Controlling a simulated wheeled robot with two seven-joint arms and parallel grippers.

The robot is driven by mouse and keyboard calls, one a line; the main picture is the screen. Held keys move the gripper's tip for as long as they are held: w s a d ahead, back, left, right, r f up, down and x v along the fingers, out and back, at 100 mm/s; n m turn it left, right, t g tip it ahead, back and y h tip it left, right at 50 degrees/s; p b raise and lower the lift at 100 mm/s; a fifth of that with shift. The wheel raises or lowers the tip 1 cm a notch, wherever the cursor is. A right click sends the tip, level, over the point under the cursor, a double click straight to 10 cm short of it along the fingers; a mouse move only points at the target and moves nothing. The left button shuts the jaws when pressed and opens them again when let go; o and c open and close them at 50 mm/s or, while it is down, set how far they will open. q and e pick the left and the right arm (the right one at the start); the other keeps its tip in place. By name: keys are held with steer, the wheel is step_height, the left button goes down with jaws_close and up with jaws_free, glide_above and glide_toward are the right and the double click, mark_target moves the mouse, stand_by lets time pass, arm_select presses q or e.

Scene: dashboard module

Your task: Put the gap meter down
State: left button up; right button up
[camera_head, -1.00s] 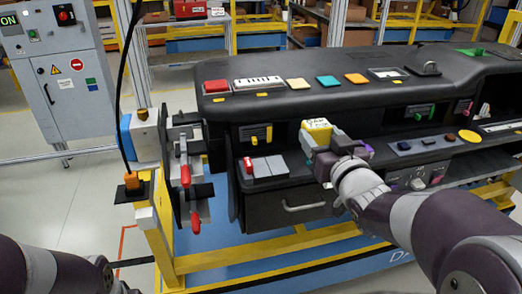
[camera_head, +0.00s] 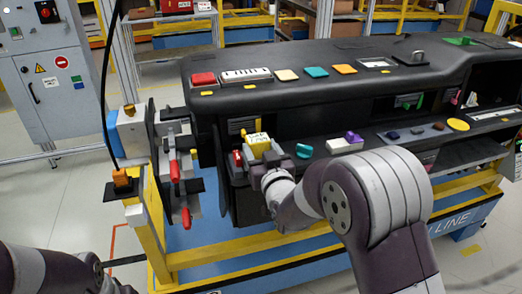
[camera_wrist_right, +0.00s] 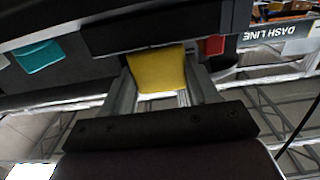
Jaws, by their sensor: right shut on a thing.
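The gap meter, a yellow block with a pale label on top (camera_head: 258,141), is in my right gripper (camera_head: 263,158). It is at the left part of the dashboard's lower shelf, just right of a red piece (camera_head: 237,158). The wrist view shows the yellow block (camera_wrist_right: 157,72) between the two fingers of my right gripper (camera_wrist_right: 161,88), shut on it. Whether the block touches the shelf is hidden. Of my left arm only links show at the lower left; its gripper is out of view.
The black dashboard (camera_head: 300,92) overhangs the shelf. Teal (camera_head: 304,151), white (camera_head: 345,145) and purple pieces lie to the right. Red-handled clamps (camera_head: 174,171) stand at the left. A drawer front lies below.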

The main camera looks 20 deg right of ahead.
steer(key=shift+s+f+b, duration=0.1)
steer(key=shift+f+b, duration=0.1)
steer(key=shift+b, duration=0.15)
steer(key=o, duration=1.2)
steer(key=shift+o, duration=0.2)
steer(key=shift+r, duration=0.1)
steer(key=s, duration=1.2)
steer(key=s+d+f+g, duration=0.1)
steer(key=s+f+g, duration=0.4)
steer(key=f+g, duration=0.6)
steer(key=s+d+f+g, duration=0.1)
steer(key=s+f+g, duration=0.3)
steer(key=s, duration=0.5)
steer(key=shift+s+f+g+h, duration=0.15)
steer(key=shift+g+h, duration=0.15)
steer(key=shift+g, duration=0.5)
steer(key=shift+d, duration=0.1)
